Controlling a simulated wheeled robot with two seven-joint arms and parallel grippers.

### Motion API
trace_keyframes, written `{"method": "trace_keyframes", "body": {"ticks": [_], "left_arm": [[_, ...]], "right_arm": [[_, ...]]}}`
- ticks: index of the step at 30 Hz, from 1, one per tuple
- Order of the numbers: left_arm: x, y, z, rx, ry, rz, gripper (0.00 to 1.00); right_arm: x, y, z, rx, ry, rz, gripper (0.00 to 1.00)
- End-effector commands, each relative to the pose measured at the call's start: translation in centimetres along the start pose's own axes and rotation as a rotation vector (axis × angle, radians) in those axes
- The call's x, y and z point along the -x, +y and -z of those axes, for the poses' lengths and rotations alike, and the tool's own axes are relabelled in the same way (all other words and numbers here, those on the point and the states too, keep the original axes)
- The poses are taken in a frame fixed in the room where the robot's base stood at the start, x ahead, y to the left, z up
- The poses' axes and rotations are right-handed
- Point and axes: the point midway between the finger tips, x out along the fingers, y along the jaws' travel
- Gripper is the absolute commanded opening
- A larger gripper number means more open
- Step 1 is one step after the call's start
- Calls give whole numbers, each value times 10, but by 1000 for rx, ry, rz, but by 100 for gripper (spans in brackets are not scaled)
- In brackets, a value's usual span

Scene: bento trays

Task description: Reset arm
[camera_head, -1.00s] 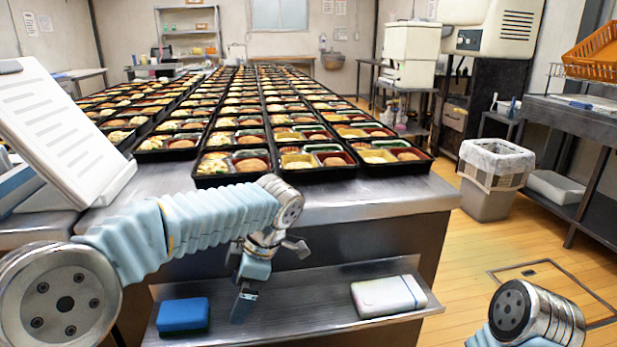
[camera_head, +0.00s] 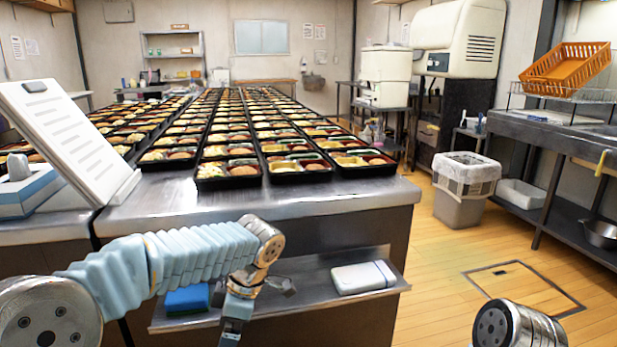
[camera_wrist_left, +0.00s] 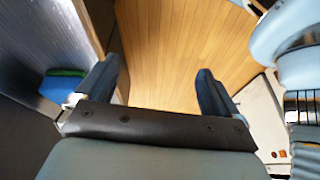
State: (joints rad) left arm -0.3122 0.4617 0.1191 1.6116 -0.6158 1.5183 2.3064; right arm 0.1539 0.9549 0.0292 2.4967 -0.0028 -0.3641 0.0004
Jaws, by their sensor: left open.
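My left arm comes in from the left in the head view, with its left gripper (camera_head: 232,335) hanging down in front of the lower shelf, partly cut off by the bottom edge. In the left wrist view the left gripper (camera_wrist_left: 158,85) has its two dark fingers spread wide apart with only wooden floor between them, so it is open and empty. Of my right arm, only a round metal joint shows at the bottom right of the head view; its gripper is out of view.
Long rows of filled bento trays (camera_head: 228,182) cover the steel table (camera_head: 290,207). A blue sponge-like block (camera_head: 187,300) and a white case (camera_head: 363,278) lie on the lower shelf (camera_head: 310,300). A bin (camera_head: 462,205) stands right, with clear floor (camera_head: 430,290) before it.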

Motion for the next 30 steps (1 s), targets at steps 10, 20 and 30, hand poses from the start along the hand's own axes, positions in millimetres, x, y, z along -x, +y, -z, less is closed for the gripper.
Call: {"method": "trace_keyframes", "body": {"ticks": [10, 20, 30], "left_arm": [[-74, 0, -46, -341, -151, 24, 95], [-218, -48, -129, -931, -522, -98, 95], [-335, -143, -158, -1385, -586, -539, 95]], "right_arm": [[0, 0, 0, 0, -1, 0, 43], [0, 0, 0, 0, -1, 0, 43], [0, 0, 0, 0, -1, 0, 43]]}}
